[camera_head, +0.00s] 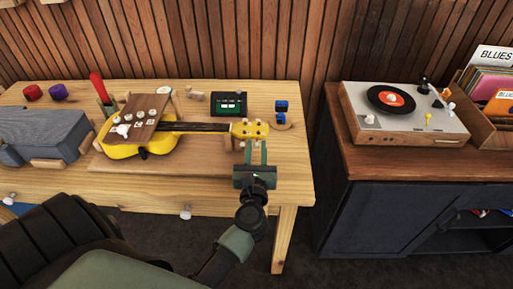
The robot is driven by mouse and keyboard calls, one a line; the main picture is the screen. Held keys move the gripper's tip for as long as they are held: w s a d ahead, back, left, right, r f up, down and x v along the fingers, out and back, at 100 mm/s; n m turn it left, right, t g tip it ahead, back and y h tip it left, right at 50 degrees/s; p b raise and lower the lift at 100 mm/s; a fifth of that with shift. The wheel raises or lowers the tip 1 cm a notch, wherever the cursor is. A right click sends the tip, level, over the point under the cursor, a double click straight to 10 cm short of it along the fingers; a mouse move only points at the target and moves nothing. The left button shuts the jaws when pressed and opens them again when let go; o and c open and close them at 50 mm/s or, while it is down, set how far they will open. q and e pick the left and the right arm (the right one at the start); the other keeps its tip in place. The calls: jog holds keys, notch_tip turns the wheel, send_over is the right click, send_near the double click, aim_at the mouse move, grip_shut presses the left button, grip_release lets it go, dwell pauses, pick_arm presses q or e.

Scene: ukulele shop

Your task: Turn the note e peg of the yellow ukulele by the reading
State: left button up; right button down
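The yellow ukulele (160,143) lies on the wooden workbench (290,175), its neck pointing right. Its headstock (249,130) is yellow with small pale pegs along its edges; the letters of the pegs are too small to read. A dark tuner-like device (229,104) with a green-lit screen stands behind the neck; its reading is too small to tell. My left gripper (255,153) is just in front of the headstock near the bench's right end. Its two fingers stand apart with nothing visible between them. Whether a finger touches a peg cannot be told. My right gripper is not in view.
A brown board (136,113) with white pieces covers part of the ukulele's body. A red-handled tool (98,87), a grey case (40,135) and small blue objects (281,107) are on the bench. A turntable (403,112) stands on a separate cabinet at right, across a gap.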

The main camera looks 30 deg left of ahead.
pick_arm(q)
grip_shut()
jog(key=shift+r+m+p, duration=0.1)
jog(key=shift+m+p, duration=0.8)
jog(key=shift+m, duration=0.2)
jog(key=m+p, duration=0.2)
jog(key=m, duration=0.1)
jog(key=m+p, duration=0.3)
jog(key=m, duration=0.1)
jog(key=shift+m, duration=0.3)
jog(key=shift+m+p, duration=0.5)
jog(key=shift+m, duration=0.5)
jog(key=shift+d, duration=0.1)
